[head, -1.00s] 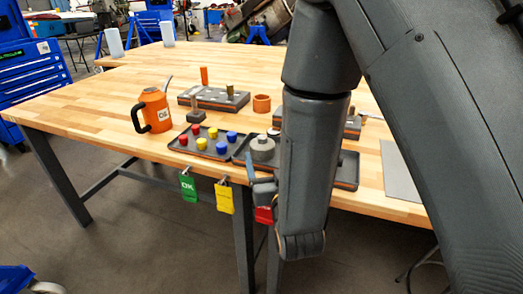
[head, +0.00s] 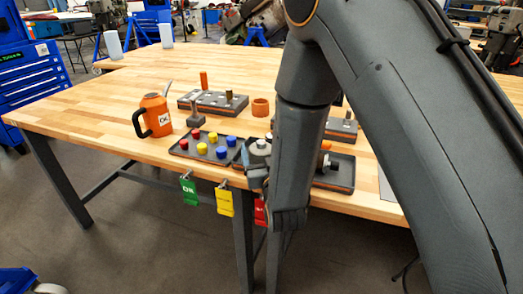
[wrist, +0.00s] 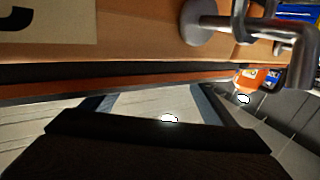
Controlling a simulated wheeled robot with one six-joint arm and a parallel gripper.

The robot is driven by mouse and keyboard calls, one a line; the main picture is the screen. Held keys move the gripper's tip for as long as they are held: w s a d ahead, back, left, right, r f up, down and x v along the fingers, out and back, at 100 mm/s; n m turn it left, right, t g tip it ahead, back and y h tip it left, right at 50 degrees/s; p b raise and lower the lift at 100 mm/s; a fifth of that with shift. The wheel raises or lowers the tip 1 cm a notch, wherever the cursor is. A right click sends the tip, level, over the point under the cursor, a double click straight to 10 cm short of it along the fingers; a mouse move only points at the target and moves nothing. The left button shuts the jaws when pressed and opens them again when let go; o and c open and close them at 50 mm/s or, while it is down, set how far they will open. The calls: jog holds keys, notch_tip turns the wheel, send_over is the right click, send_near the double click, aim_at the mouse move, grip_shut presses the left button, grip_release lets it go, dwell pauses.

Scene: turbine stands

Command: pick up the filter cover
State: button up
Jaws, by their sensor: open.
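A grey round part with a raised knob, which looks like the filter cover (head: 259,148), sits in the dark tray on the wooden table, near its front edge. My gripper (head: 257,181) is open, just in front of and below this part, by the table's front edge. My arm hides part of the tray to the right. I cannot tell any contact with the part. In the wrist view the table's edge fills the upper part, and I cannot make out the filter cover there.
A dark tray (head: 183,151) holds red, yellow and blue knobs. An orange jug (head: 157,116) stands at left. Behind are a grey block with holes (head: 213,102) and an orange ring (head: 260,107). Green (head: 189,191) and yellow tags (head: 224,202) hang from the front edge. The table's left side is clear.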

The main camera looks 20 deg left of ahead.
aim_at(263, 152)
jog(key=c, duration=1.5)
jog(key=shift+r, duration=0.15)
jog(key=shift+r+b, duration=0.8)
jog(key=shift+r, duration=4.1)
